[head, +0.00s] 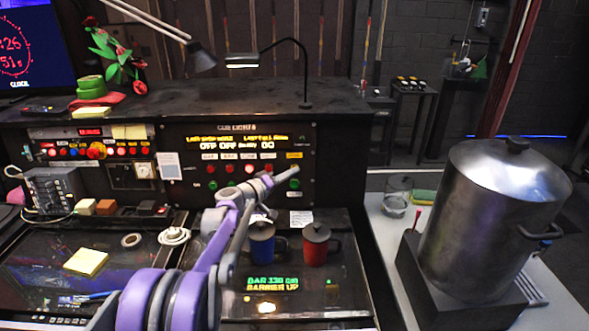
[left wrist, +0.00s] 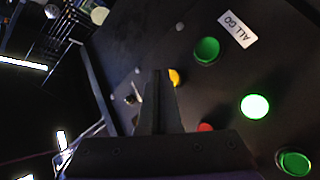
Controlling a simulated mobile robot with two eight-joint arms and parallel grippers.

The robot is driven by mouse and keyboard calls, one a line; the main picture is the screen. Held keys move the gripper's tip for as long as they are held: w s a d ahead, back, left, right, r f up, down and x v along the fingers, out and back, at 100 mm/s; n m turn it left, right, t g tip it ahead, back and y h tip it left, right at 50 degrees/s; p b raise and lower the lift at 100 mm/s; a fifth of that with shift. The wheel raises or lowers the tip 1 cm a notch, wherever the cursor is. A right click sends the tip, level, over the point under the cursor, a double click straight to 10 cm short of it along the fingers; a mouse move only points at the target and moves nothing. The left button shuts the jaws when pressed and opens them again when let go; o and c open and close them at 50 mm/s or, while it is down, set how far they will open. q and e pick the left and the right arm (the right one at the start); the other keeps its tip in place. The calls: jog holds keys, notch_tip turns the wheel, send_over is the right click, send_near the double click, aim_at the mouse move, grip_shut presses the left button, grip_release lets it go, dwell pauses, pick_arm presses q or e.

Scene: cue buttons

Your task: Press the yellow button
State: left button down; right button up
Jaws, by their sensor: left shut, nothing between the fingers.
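The yellow button (left wrist: 175,77) shows in the left wrist view on the dark panel, just right of my left fingertips and partly hidden by them. In the head view I cannot make it out clearly on the cue panel (head: 190,141). My left gripper (head: 268,181) is in front of that panel, shut and empty. Its closed fingers (left wrist: 158,75) point toward the panel beside the yellow button; I cannot tell whether they touch it. My right gripper is not in view.
Near the fingers are a red button (left wrist: 205,127), a lit green button (left wrist: 255,105) and a darker green one (left wrist: 207,50). Blue (head: 261,246) and red (head: 316,243) mugs stand below the panel. A large pot (head: 490,220) stands at right.

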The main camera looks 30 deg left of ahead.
pick_arm(q)
jog(key=shift+w+a, duration=0.3)
jog(key=shift+w, duration=0.2)
dwell(0.7)
jog(key=shift+s, duration=0.1)
jog(key=shift+s+d, duration=0.45)
jog(key=shift+s, duration=0.15)
jog(key=shift+s, duration=0.1)
jog(key=shift+s+d+r+p, duration=0.15)
jog(key=shift+s+d, duration=0.3)
jog(key=shift+s, duration=0.25)
jog(key=shift+s+d+r+p, duration=0.15)
jog(key=shift+s+d, duration=0.25)
jog(key=shift+s, duration=0.25)
jog(key=shift+s+d+r+p, duration=0.15)
jog(key=shift+s+d, duration=0.3)
jog(key=shift+s, duration=0.25)
